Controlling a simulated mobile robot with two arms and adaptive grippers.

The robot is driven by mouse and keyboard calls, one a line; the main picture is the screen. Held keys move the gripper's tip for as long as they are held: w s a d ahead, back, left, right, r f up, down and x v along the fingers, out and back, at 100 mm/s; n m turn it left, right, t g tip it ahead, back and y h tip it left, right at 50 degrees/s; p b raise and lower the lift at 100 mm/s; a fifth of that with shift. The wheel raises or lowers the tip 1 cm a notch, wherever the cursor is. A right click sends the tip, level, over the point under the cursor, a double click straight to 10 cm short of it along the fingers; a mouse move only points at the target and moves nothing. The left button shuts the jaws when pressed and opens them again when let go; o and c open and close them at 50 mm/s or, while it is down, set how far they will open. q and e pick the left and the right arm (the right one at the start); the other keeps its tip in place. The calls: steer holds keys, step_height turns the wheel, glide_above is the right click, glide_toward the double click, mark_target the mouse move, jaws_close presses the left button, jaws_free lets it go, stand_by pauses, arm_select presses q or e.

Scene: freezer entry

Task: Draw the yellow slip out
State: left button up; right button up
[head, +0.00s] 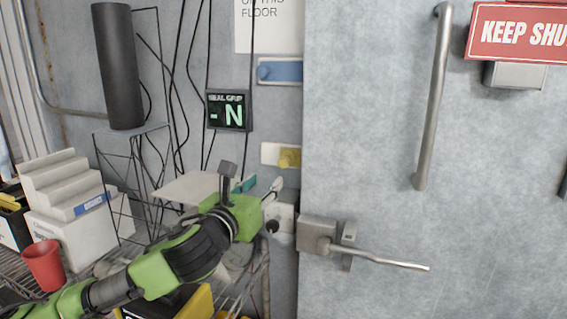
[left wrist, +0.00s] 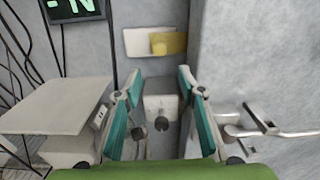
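The yellow slip (head: 289,158) sits at the right end of a white holder (head: 269,154) on the grey wall, beside the door edge. In the left wrist view the slip (left wrist: 172,43) and the white holder (left wrist: 137,44) show ahead of and above my fingers. My left gripper (head: 262,186) is just below the slip in the head view. In the left wrist view its teal-padded fingers (left wrist: 158,82) are spread apart with nothing between them; they do not touch the slip. My right gripper is not in view.
A blue slip (head: 282,71) is higher on the wall, near a display (head: 229,111). The grey door has a lever handle (head: 375,259) and a long bar (head: 433,100). A wire rack, a pale shelf plate (head: 190,188) and a red cup (head: 43,265) stand left.

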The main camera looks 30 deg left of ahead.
mark_target(282, 162)
arm_select(q)
steer(key=p+x, duration=0.1)
steer(key=x, duration=0.3)
steer(key=p+x, duration=0.2)
steer(key=x, duration=0.2)
steer(key=r+p+x, duration=0.1)
steer(key=x, duration=0.3)
steer(key=shift+w, duration=0.3)
steer(key=shift+w+a+f+p, duration=0.15)
steer(key=shift+w+p, duration=0.15)
steer(key=shift+w, duration=0.35)
steer(key=shift+c, duration=0.4)
jaws_close()
steer(key=shift+a, duration=0.1)
